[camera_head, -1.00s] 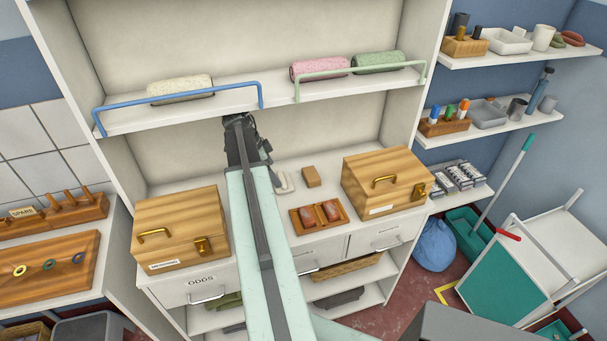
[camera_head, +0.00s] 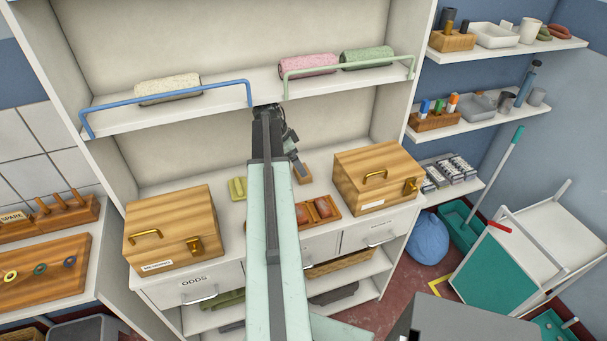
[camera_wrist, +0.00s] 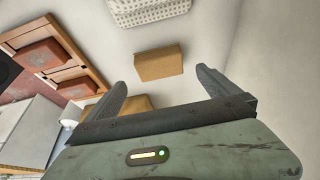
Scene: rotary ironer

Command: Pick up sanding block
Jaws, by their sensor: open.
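A small brown block (camera_wrist: 159,63), which I take to be the sanding block, lies on the cabinet's counter. In the wrist view it is just beyond and between my fingertips, with a visible gap. In the head view the block (camera_head: 304,179) is partly hidden by my gripper (camera_head: 298,163). My gripper (camera_wrist: 165,80) is open and empty, with its two dark fingers spread apart.
A wooden tray (camera_head: 334,216) with reddish blocks lies in front of the block. Wooden boxes stand left (camera_head: 170,225) and right (camera_head: 376,180). A yellow-green block (camera_head: 238,188) lies left of my arm. A shelf with rolled towels (camera_head: 308,64) hangs above.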

